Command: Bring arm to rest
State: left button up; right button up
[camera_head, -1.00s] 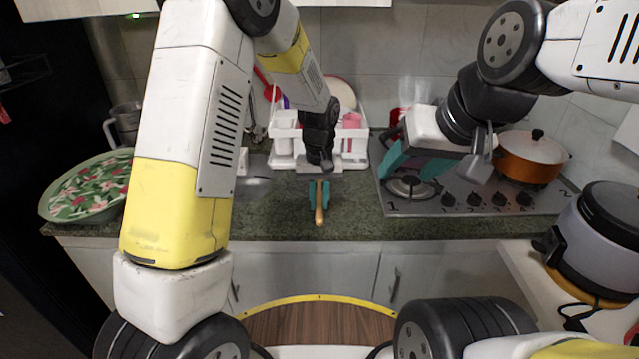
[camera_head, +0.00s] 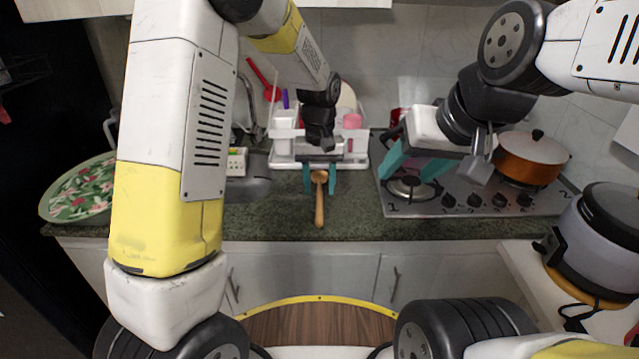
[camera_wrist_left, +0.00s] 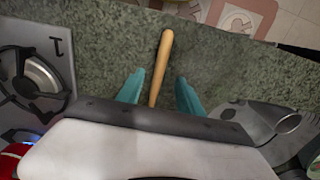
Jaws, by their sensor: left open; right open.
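My left gripper (camera_head: 320,179) is open, with its two teal fingers spread above the green stone counter (camera_head: 270,222) in the head view. A wooden stick-like handle (camera_head: 319,208) lies on the counter between and beyond the fingers, apart from them as far as I can see. In the left wrist view the handle (camera_wrist_left: 161,65) runs between the teal fingers (camera_wrist_left: 158,92), and its other end is hidden behind the gripper body. My right gripper (camera_head: 405,165) is open, with teal fingers over the left part of the stove.
A stove (camera_head: 480,196) with an orange lidded pot (camera_head: 530,160) stands at the right. A white dish rack (camera_head: 285,163) stands behind my left gripper, beside the sink (camera_head: 246,190). A floral tray (camera_head: 85,192) is at the left and a rice cooker (camera_head: 598,240) at the far right.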

pick_arm(q)
jog(key=shift+r, duration=1.35)
jog(key=shift+a+r, duration=0.1)
jog(key=s+a+r+t+h, duration=0.2)
jog(key=s+a+r+t, duration=0.1)
jog(key=s+a+r, duration=0.75)
jog(key=s+a+r+t, duration=0.1)
jog(key=s+r, duration=0.1)
jog(key=s, duration=0.3)
jog(key=s+a+r+t, duration=0.2)
jog(key=s+r, duration=0.1)
jog(key=s, duration=0.2)
jog(key=shift+s+a+m, duration=0.25)
jog(key=shift+s+m, duration=0.05)
jog(key=shift+s, duration=0.1)
